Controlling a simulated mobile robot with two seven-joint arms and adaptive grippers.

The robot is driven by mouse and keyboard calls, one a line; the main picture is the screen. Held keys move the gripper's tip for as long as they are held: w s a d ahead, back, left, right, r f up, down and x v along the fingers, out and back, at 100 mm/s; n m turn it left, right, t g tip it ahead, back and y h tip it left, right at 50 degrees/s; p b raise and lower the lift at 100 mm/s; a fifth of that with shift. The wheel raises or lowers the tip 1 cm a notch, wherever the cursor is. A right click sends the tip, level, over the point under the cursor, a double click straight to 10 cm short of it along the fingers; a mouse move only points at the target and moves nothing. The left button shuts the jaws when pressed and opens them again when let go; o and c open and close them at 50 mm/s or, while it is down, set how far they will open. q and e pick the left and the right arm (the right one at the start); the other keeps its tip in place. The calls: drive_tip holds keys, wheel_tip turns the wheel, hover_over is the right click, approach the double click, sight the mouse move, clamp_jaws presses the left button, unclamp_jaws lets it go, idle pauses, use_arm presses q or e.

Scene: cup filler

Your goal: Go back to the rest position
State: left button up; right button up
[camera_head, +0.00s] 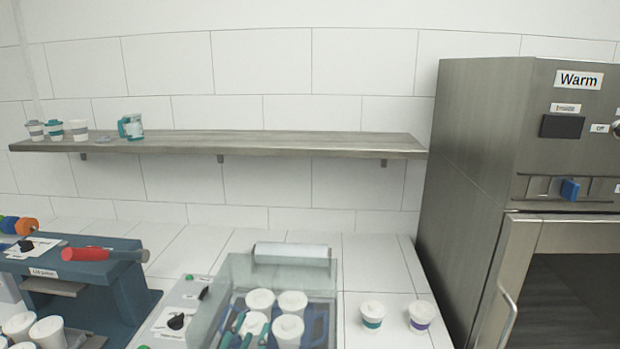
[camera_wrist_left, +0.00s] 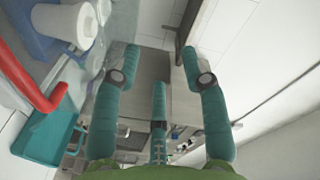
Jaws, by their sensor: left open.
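The gripper is open and empty. How close the fingers are to the cups and the clear box (camera_head: 240,285) is hard to tell. My right gripper is in neither view.
A wooden shelf (camera_head: 270,145) holds several cups and a teal mug (camera_head: 131,127). Two lidded cups (camera_head: 372,314) stand right of the box. A steel warmer (camera_head: 475,180) stands at the right. A blue machine with a red handle (camera_head: 85,254) is at the left.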

use_arm(q)
drive_tip(key=s+a+f+n+g+y, duration=0.2)
drive_tip(key=s+a+f+n+g, duration=0.15)
drive_tip(key=s+f, duration=0.3)
drive_tip(key=s+a+f+n+g+y, duration=0.1)
drive_tip(key=s+a+f+n+g, duration=0.25)
drive_tip(key=s+f, duration=0.3)
drive_tip(key=s+a+f+n+g, duration=0.1)
drive_tip(key=s+f+g, duration=0.2)
drive_tip(key=s, duration=0.5)
drive_tip(key=s+f+n+g, duration=0.2)
drive_tip(key=s+f+g, duration=0.15)
drive_tip(key=s, duration=0.45)
wheel_tip(320, 180, down, 28)
drive_tip(key=s+g+b, duration=0.2)
drive_tip(key=b, duration=0.3)
drive_tip(key=s+a+f+b, duration=0.1)
drive_tip(key=s+f+b, duration=0.1)
drive_tip(key=s+f, duration=0.6)
drive_tip(key=s+a+f+g+b, duration=0.1)
drive_tip(key=s+f+b, duration=0.2)
drive_tip(key=s+f, duration=0.5)
wheel_tip(320, 180, down, 3)
drive_tip(key=shift+a+f+m, duration=0.1)
drive_tip(key=shift+a+m, duration=0.2)
drive_tip(key=shift+a, duration=0.05)
